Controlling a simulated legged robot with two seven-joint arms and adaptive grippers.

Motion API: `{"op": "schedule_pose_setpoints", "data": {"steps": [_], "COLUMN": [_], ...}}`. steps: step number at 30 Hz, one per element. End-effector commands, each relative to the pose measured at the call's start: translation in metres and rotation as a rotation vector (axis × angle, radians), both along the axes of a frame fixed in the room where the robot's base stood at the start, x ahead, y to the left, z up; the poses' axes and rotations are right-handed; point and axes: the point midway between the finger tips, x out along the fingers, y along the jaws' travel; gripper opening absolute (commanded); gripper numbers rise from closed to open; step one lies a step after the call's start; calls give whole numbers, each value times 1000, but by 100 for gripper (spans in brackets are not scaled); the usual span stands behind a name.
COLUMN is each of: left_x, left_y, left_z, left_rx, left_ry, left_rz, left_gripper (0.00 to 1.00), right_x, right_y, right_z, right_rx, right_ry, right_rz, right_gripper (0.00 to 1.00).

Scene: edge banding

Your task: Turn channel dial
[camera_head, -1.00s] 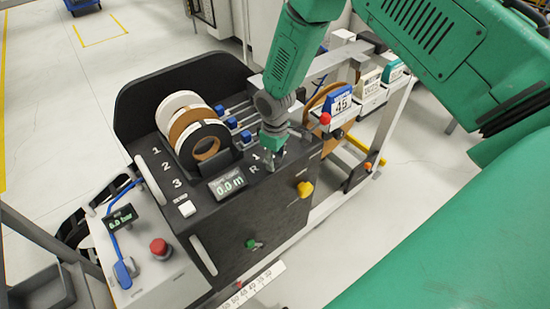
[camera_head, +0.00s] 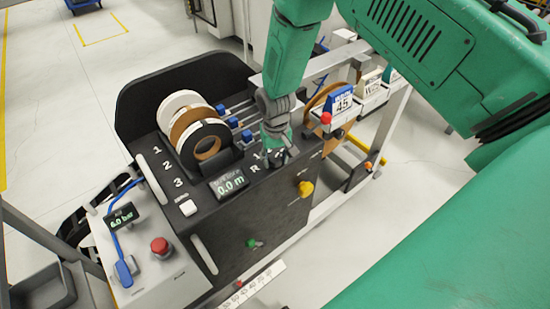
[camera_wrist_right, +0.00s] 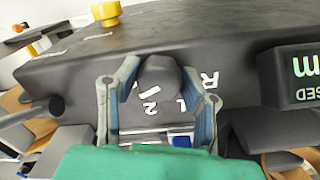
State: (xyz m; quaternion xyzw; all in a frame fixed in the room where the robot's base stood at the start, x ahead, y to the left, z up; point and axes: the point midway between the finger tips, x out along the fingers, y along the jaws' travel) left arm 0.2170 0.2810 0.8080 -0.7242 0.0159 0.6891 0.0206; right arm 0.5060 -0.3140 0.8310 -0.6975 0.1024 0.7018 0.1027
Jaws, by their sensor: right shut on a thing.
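The channel dial (camera_wrist_right: 158,77) is a dark round knob on the black machine top, with white marks R, 1 and 2 beside it. In the right wrist view it sits between the two fingers of my right gripper (camera_wrist_right: 160,98), which is shut on it. In the head view my right gripper (camera_head: 277,155) points down at the panel beside the digital display (camera_head: 229,183) reading 0.0 m, and it hides most of the dial. My left gripper is not in view.
Three edge-band rolls (camera_head: 205,141) stand left of the dial, with blue sliders (camera_head: 233,122) behind them. A yellow knob (camera_head: 305,188) is on the front face. A red button (camera_head: 160,246) sits on a grey box at left.

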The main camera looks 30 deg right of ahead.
Motion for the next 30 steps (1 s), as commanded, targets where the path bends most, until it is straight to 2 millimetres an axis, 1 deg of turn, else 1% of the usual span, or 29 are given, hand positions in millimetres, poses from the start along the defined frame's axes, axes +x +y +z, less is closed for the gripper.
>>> {"op": "schedule_pose_setpoints", "data": {"steps": [1,18,19,20,29,30], "left_x": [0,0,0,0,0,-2], "left_y": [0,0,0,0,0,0], "left_z": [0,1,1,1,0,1], "left_rx": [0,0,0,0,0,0], "left_ry": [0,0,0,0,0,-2], "left_rz": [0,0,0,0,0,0], "left_gripper": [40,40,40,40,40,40], "right_x": [9,9,9,9,4,4], "right_y": [-2,-2,-2,-2,-1,-1], "right_z": [5,5,5,5,3,4], "right_rx": [-3,-3,-3,-3,-1,-1], "right_ry": [-23,-23,-23,-23,-11,-11], "right_rz": [-12,-40,-40,-40,-39,-39], "right_gripper": [7,7,46,56,56,56]}}
